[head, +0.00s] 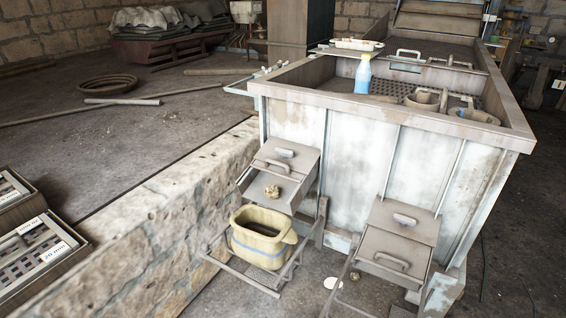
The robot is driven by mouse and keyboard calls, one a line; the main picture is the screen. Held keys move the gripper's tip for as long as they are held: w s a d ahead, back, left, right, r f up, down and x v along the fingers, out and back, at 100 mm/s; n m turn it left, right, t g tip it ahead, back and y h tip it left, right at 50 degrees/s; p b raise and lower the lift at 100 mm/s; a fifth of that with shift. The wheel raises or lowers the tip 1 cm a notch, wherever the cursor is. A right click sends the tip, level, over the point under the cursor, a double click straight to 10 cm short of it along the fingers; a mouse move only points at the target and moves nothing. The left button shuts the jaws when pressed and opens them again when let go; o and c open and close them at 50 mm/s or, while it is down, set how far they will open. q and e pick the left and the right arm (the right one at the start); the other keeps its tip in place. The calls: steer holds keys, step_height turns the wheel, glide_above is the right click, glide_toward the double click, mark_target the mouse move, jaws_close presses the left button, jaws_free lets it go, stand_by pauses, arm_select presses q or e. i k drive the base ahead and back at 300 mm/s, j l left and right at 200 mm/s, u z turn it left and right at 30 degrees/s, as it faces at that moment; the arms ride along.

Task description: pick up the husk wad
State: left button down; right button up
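A small crumpled, yellowish-brown clump that looks like the husk wad (272,191) rests on the sloping metal chute plate (256,189) on the front of the big metal bin. A similar, smaller clump (355,276) shows lower right, by the left edge of the right-hand chute. It is too small to tell whether it is also husk. A yellow bucket (247,245) with a blue band stands on a metal frame just below the first clump. Neither of my grippers is in view.
The big metal bin (350,130) fills the middle, with a blue bottle (363,74) and several bowls inside. A right-hand chute (403,222) juts from its front. A stone ledge (150,225) runs along the left. A white disc (333,283) lies on the floor.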

mark_target(271, 192)
steer(key=i+j+z, duration=0.1)
steer(key=j, duration=0.3)
steer(key=i+j+z, duration=0.1)
steer(key=j, duration=0.25)
steer(key=i+j, duration=0.15)
steer(key=j, duration=0.25)
steer(key=z, duration=0.05)
